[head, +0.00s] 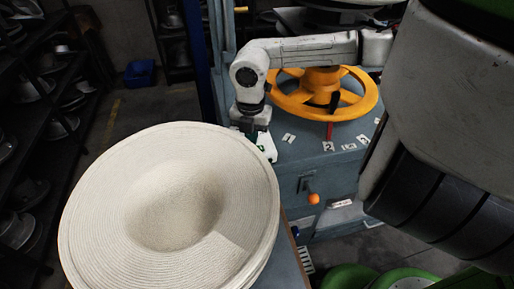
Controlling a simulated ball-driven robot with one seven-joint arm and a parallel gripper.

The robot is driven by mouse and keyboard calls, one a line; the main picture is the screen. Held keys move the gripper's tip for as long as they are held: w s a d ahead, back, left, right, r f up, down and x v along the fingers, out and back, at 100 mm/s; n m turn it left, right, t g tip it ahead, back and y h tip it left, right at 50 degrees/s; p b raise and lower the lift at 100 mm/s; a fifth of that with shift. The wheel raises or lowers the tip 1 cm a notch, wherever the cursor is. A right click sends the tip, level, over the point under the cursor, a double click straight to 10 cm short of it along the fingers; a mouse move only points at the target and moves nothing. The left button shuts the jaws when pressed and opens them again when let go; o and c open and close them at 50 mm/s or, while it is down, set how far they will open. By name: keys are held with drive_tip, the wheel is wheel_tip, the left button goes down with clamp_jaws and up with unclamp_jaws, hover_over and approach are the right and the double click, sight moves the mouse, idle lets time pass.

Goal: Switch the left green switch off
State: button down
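A small white panel (264,145) sits on the left front edge of the blue-grey press table. A small green part (261,149) shows on it, just below and right of my gripper; its on or off position is too small to tell. A second green switch cannot be made out. My gripper (247,130) points down at the end of my grey arm, over or against the panel's upper left part. Its fingers are small and dark, partly hidden, and I cannot tell whether they are open or touching the panel.
A red lever (330,130) and an orange-knobbed lever (313,198) are on the press table (300,158). Large cream straw hats (100,215) fill the lower left. Dark hat shelves (40,120) line the left.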

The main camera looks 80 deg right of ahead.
drive_tip(key=shift+a+f+b, duration=0.15)
drive_tip(key=shift+f+b, duration=0.45)
drive_tip(key=shift+f, duration=0.2)
drive_tip(key=shift+r, duration=0.1)
drive_tip(key=shift+r+p, duration=1.8)
drive_tip(key=shift+r, duration=1.8)
